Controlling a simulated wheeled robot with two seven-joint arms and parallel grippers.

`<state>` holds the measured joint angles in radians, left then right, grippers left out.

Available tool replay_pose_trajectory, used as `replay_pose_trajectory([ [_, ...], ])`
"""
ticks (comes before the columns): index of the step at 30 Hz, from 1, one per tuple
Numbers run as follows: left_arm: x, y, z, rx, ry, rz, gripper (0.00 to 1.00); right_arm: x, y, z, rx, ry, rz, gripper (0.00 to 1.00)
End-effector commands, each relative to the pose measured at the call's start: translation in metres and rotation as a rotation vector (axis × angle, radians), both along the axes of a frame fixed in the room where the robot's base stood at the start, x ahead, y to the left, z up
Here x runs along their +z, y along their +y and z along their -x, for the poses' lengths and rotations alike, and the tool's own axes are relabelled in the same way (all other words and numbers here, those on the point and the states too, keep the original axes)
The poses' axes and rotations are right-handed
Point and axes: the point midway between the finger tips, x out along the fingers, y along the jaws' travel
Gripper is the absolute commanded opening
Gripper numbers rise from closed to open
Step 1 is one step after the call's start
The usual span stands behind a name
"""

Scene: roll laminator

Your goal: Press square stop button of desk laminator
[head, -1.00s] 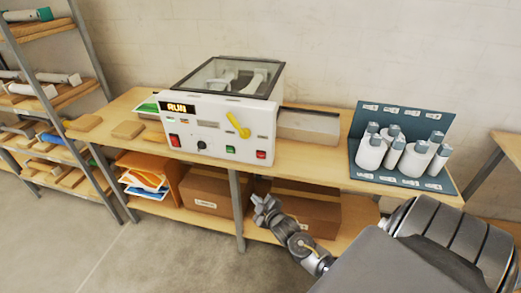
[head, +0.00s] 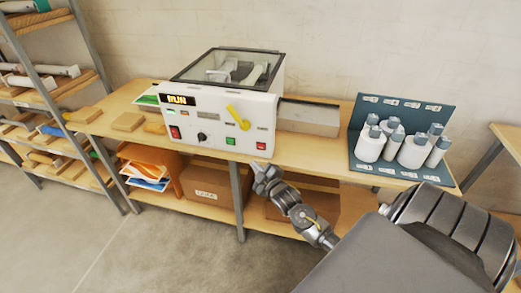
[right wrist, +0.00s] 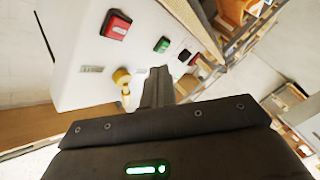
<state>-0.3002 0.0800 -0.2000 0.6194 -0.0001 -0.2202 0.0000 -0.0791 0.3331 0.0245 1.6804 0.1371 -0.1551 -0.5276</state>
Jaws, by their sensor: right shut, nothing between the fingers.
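The white desk laminator (head: 215,117) stands on the wooden bench, its display (head: 178,100) reading RUN. A red square button (head: 261,146) sits at the lower right of its front panel, beside a green button (head: 231,141). In the right wrist view, the red button (right wrist: 116,24) and green button (right wrist: 162,45) show on the white panel, with the yellow lever (right wrist: 122,78) nearer the fingers. My right gripper (head: 260,168) is shut and empty, just below and in front of the red button, apart from it in the head view. My left gripper is not in view.
A yellow lever (head: 238,117), black knob (head: 201,137) and red rocker switch (head: 174,132) share the panel. A blue rack (head: 410,112) with white bottles stands right on the bench. Cardboard boxes (head: 208,190) lie on the lower shelf. A shelf unit stands at left.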

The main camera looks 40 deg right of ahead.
Motion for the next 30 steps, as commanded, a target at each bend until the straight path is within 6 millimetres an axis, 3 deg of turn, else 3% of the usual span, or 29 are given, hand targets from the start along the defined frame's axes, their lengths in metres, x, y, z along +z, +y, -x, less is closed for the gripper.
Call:
replay_pose_trajectory([
  [6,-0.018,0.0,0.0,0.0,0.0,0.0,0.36,-0.003,-0.026,-0.018,0.0,0.001,0.004,0.0],
  [15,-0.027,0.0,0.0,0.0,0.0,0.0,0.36,-0.002,-0.05,-0.034,0.0,0.0,0.001,0.0],
  [30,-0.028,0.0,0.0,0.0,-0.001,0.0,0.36,0.0,-0.055,-0.038,0.0,0.001,0.0,0.0],
])
